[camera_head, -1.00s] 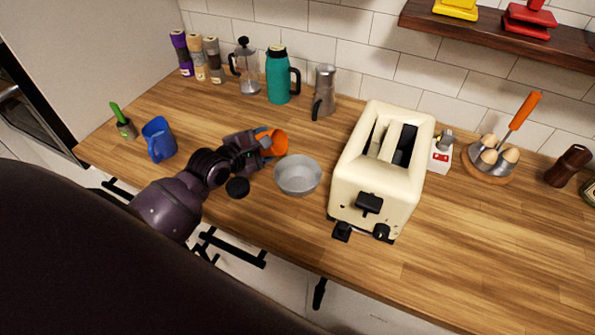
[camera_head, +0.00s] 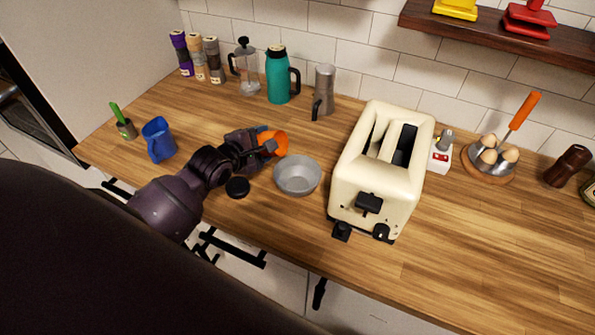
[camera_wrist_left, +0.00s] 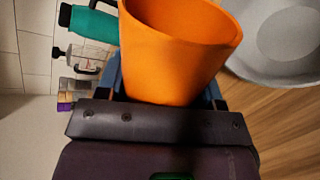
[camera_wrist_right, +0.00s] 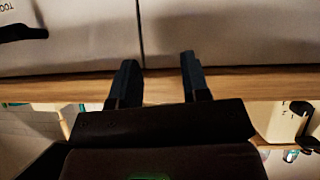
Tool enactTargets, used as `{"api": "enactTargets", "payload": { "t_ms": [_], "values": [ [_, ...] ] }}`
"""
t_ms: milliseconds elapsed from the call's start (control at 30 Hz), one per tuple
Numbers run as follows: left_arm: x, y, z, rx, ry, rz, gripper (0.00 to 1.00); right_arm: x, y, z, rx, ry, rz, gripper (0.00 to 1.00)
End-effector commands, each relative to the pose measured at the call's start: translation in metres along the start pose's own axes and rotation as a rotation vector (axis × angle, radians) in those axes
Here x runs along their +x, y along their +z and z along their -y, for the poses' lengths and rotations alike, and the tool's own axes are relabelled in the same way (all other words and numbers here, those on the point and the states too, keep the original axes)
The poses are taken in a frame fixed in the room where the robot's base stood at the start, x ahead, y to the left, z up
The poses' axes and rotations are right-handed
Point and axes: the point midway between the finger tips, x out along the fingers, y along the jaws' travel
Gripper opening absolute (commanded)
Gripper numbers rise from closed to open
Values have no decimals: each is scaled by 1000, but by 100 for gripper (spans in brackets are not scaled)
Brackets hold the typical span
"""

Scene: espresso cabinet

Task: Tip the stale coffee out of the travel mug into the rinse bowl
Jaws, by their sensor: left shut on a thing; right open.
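The orange travel mug (camera_head: 278,142) is in my left gripper (camera_head: 262,146), tilted on its side with its mouth facing right. It also fills the middle of the left wrist view (camera_wrist_left: 180,55), with a finger on each side. I cannot see what is inside it. The grey rinse bowl (camera_head: 298,187) stands upright on the counter just right of and in front of the mug. The bowl also shows in the left wrist view (camera_wrist_left: 247,60) at the upper right. My right gripper (camera_wrist_right: 159,65) is open and empty in the right wrist view, in front of pale cabinet fronts.
A black round lid (camera_head: 237,188) lies left of the bowl. A cream toaster (camera_head: 350,190) stands close to its right. A blue mug (camera_head: 158,140) is at the left. A teal flask (camera_head: 277,78) and a steel pot (camera_head: 325,88) stand behind. The right counter front is clear.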

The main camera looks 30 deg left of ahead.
Motion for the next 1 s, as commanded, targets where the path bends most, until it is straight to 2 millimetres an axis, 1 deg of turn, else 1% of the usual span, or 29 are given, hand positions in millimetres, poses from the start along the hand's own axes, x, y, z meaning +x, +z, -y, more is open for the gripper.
{"api": "enactTargets", "payload": {
  "t_ms": [733, 1000],
  "values": [
    [1, -1, 2, 94, 2, -38, 29, 0, 0, 0, 0, 0, 1, 43],
    [1, 4, 2, 126, 3, -51, 29, 0, 0, 0, 0, 0, 1, 43]
  ]
}}
